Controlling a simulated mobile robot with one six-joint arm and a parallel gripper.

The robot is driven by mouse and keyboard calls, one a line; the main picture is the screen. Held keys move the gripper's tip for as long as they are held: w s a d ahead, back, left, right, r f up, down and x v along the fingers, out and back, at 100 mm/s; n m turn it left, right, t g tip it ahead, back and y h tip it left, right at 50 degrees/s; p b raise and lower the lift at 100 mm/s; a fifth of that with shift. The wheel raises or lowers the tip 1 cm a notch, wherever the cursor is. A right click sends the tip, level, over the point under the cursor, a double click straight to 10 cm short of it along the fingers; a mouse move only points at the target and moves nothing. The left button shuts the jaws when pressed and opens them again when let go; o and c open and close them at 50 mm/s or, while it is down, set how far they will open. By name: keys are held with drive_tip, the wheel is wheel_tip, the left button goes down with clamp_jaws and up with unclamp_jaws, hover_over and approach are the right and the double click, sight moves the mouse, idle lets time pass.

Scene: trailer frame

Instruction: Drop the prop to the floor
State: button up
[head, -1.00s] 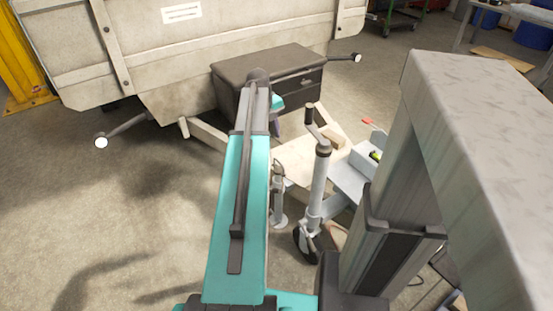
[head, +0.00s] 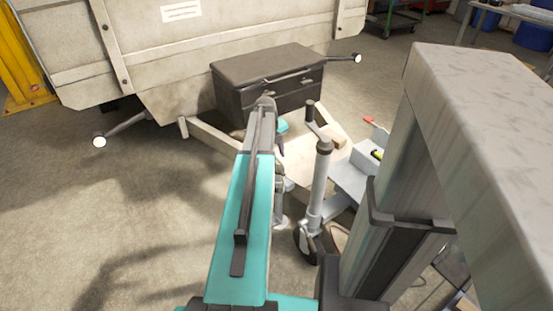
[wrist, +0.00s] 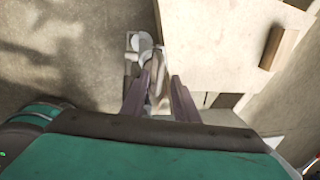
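The prop (head: 281,222) is a pale metal leg with a round foot plate. It stands upright beside the trailer's drawbar, left of the jockey wheel post, and my arm hides part of its upper end in the head view. The foot plate also shows in the wrist view (wrist: 145,44), beyond my fingertips. My gripper (wrist: 162,72) is open, with its two dark fingers apart. It points down over the prop's upper end, and a metal part shows between the fingers. I cannot tell whether they touch it. In the head view my gripper (head: 281,146) is partly behind my arm.
The jockey wheel post (head: 318,188) with its crank stands close to the right. A pale wooden board (head: 302,160) carries a wood block (head: 333,138). A dark drawer chest (head: 268,72) stands behind, before the trailer's wall (head: 200,50). The floor (head: 120,210) at left is clear.

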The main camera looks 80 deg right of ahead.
drive_tip(key=shift+f, duration=0.45)
clamp_jaws()
drive_tip(key=shift+r, duration=0.1)
wheel_tip(320, 180, up, 9)
drive_tip(key=p, duration=0.5)
drive_tip(key=shift+s+d, duration=0.1)
drive_tip(key=shift+d, duration=0.05)
